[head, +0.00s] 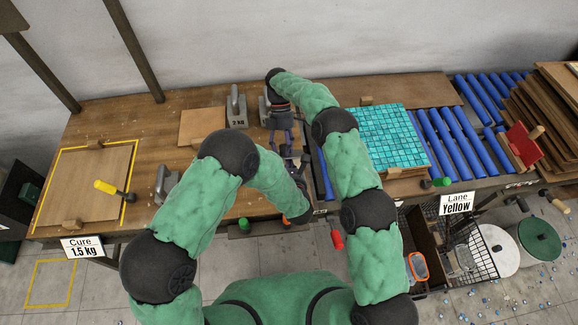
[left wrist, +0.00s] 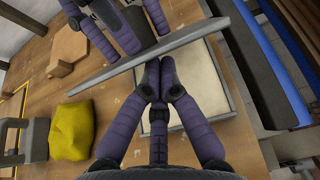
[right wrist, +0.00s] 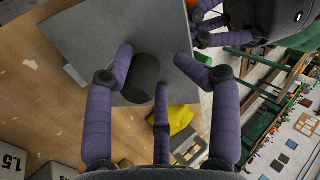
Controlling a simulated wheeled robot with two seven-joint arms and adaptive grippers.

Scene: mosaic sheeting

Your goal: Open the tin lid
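The grey tin lid (left wrist: 195,40) is tilted above the square tin (left wrist: 233,85), whose pale inside shows beneath it. In the right wrist view, the lid (right wrist: 85,35) has a dark round knob (right wrist: 141,80). My right gripper (right wrist: 162,62) has its fingers spread around the knob; one finger looks close to it and another stands apart. My left gripper (left wrist: 160,68) has its fingertips together at the lid's edge, over the tin. Whether the lid's edge is pinched between them is hidden. In the head view my arms cover most of the tin.
A yellow bag (left wrist: 75,130) and a grey handled weight (head: 236,107) are near the tin. A turquoise mosaic sheet (head: 375,135) and blue rollers (head: 450,135) lie to the right. A cure board (head: 80,185) lies at the left.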

